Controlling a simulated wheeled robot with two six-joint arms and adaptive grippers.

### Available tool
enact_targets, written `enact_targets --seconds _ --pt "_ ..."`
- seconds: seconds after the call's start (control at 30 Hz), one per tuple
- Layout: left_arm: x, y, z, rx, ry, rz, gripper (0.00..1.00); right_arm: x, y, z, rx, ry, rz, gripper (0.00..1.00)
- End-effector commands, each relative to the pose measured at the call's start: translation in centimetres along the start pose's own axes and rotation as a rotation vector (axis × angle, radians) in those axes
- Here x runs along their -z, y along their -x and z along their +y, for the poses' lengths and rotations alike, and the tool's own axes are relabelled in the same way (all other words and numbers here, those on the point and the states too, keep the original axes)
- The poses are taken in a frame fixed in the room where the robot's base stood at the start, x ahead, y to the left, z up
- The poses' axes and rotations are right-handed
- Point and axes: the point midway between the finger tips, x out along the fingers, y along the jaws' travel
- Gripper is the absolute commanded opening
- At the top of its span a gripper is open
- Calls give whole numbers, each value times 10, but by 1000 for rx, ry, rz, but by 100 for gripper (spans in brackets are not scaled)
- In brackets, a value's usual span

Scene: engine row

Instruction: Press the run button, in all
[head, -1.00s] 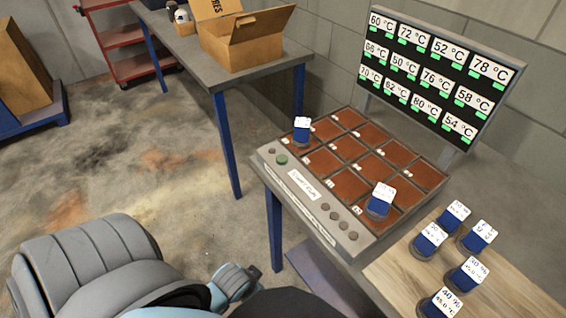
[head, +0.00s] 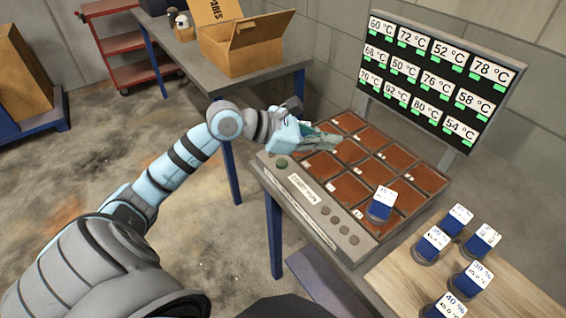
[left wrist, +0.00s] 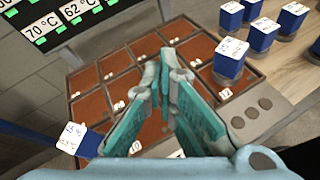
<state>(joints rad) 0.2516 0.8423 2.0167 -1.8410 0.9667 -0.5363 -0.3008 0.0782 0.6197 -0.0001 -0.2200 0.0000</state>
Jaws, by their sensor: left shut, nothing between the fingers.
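A grey unit with brown square cells (head: 322,165) stands on the table. Its sloped front panel has a green round button (head: 282,163) at the left end, which may be the run button; I cannot read a label for it. Several grey round knobs or buttons (head: 332,211) sit at the panel's right end. My left gripper (head: 338,140) is shut and empty above the back-left cells. Its teal fingers also show in the left wrist view (left wrist: 164,66), over the cells. My right gripper is not in view.
A blue jar (head: 380,205) stands on a front-right cell. Another jar (left wrist: 78,140), hidden by my arm in the head view, shows at lower left in the left wrist view. Several jars stand on a wooden board (head: 391,277). A temperature display (head: 437,80) rises behind the unit.

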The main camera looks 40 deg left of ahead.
Motion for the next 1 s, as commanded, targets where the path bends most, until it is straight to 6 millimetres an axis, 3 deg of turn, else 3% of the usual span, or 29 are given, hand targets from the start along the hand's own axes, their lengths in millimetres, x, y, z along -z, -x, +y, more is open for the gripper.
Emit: enact_targets --seconds 0.03,0.13,0.3,0.73,1.0 --pt "17 9 19 -39 -89 124 0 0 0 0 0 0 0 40" --pt "46 32 52 -105 -203 334 0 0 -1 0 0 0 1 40" --pt "64 57 78 -159 -267 494 0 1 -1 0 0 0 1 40" --pt "68 57 79 -161 -270 508 0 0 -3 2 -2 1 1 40" --pt "93 46 72 -161 -269 508 0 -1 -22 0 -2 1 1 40"
